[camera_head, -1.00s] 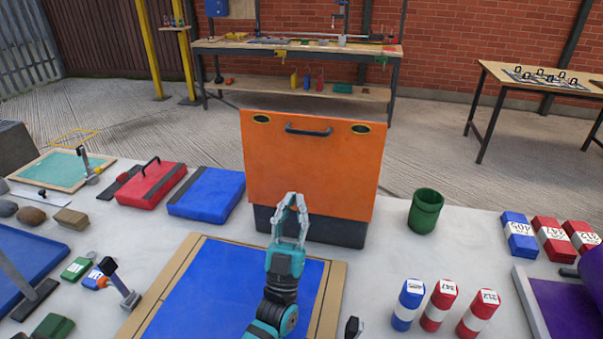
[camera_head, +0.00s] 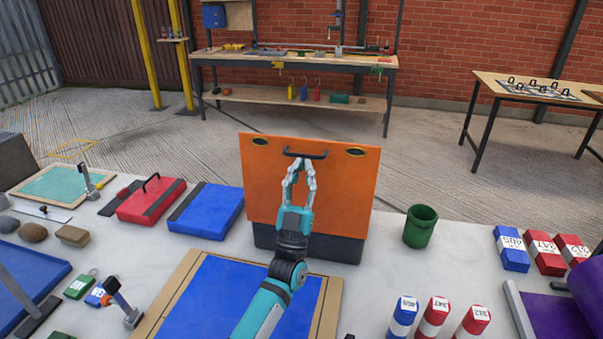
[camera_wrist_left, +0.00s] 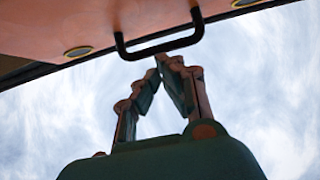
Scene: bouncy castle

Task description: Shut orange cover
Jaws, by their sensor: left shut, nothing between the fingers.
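The orange cover (camera_head: 270,185) stands raised and roughly upright on a dark box (camera_head: 325,246) at the table's middle. It has a black handle (camera_head: 305,154) near its top edge and two yellow-ringed dark ovals. My left gripper (camera_head: 301,162) is shut and empty, its fingertips just below or at the handle in the head view. In the left wrist view the fingertips (camera_wrist_left: 168,60) point up close to the black handle (camera_wrist_left: 158,45), with the cover's underside (camera_wrist_left: 70,25) above. I cannot tell whether they touch. My right gripper is out of view.
A blue panel in a wooden frame (camera_head: 325,308) lies in front of the box. A green cup (camera_head: 420,227) stands to the right. Red (camera_head: 152,199) and blue (camera_head: 206,210) cases lie to the left. Numbered red and blue blocks stand at right.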

